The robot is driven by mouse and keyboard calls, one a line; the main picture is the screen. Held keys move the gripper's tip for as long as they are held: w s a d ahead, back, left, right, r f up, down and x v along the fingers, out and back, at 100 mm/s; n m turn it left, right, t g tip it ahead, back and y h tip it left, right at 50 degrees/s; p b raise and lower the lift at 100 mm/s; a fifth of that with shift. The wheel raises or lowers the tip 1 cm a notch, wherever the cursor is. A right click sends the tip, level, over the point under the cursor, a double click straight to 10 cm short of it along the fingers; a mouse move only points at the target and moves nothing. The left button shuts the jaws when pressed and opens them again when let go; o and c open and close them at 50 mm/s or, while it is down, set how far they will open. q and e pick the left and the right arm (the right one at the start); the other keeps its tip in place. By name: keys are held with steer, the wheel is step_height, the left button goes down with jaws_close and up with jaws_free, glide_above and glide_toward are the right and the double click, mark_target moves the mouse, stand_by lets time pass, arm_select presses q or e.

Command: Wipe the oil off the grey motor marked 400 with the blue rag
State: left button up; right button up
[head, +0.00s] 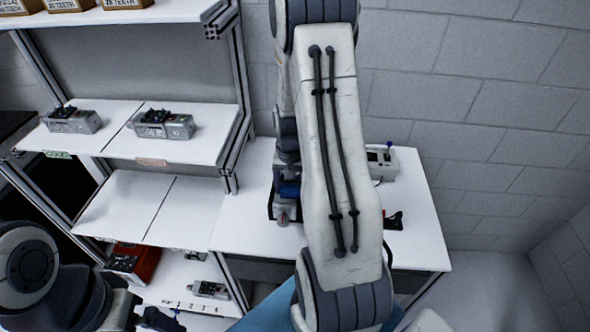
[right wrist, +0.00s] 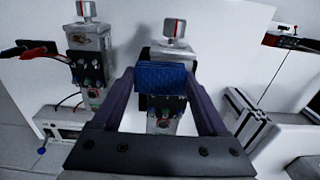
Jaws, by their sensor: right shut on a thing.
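My right gripper (right wrist: 165,76) is shut on the folded blue rag (right wrist: 163,79), which also shows as a small blue patch in the head view (head: 289,190). The rag lies across a grey motor (right wrist: 160,121) with a dark connector board, between my fingers; I cannot tell whether it presses on it. In the head view this motor (head: 284,213) is partly hidden by my right arm. A second grey motor (right wrist: 88,45) stands to its left in the wrist view. No 400 marking or oil is readable. My left gripper (head: 153,318) is at the lower left, partly cut off.
A pale instrument box (head: 381,165) with a blue-knobbed lever stands on the white table (head: 425,245). Red and black clips (right wrist: 30,50) hang by the second motor. At left, the shelf rack (head: 200,148) holds more grey motors; a red toolbox (head: 134,262) sits low.

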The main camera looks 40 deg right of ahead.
steer(key=shift+s+r+p, duration=0.2)
steer(key=shift+r+p, duration=0.45)
steer(key=shift+r, duration=0.4)
steer(key=shift+r+p, duration=1.55)
steer(key=shift+r, duration=0.3)
